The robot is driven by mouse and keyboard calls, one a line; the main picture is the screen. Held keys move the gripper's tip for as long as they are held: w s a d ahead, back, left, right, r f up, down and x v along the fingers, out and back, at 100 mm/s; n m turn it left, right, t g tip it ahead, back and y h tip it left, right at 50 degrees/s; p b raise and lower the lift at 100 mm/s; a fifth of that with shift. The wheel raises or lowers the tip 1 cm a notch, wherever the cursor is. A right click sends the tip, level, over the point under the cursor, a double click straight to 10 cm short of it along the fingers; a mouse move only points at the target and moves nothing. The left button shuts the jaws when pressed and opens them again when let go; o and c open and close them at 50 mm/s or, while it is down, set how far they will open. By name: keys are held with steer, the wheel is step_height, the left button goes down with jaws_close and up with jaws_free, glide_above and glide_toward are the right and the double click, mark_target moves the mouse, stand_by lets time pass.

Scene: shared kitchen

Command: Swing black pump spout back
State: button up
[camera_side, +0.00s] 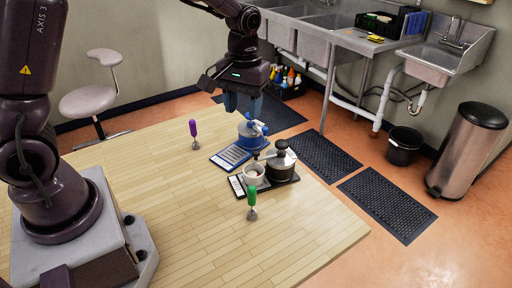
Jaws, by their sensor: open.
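The black pump (281,163) stands on a dark base at the right of the wooden table. Its spout (262,156) points left, over a small white cup (253,173). A blue pump (252,130) stands just behind it, with a blue-and-white card (232,156) at its left. My gripper (242,103) is open and empty, pointing down above the blue pump, behind and left of the black pump. From this angle I cannot tell how far its fingertips are above the blue pump.
A purple-handled tool (193,130) and a green-handled tool (252,199) stand on the table (190,220). Sinks (320,38), a bin (467,150) and a stool (88,100) stand beyond the table.

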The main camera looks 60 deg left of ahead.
mark_target(256, 152)
steer(key=w+f+n, duration=0.1)
steer(key=f, duration=0.3)
steer(key=w+f+n, duration=0.1)
steer(key=f, duration=0.3)
steer(key=w+f+n, duration=0.1)
steer(key=f, duration=0.4)
steer(key=shift+w+a+f, duration=0.1)
steer(key=shift+w+a, duration=0.15)
jaws_close()
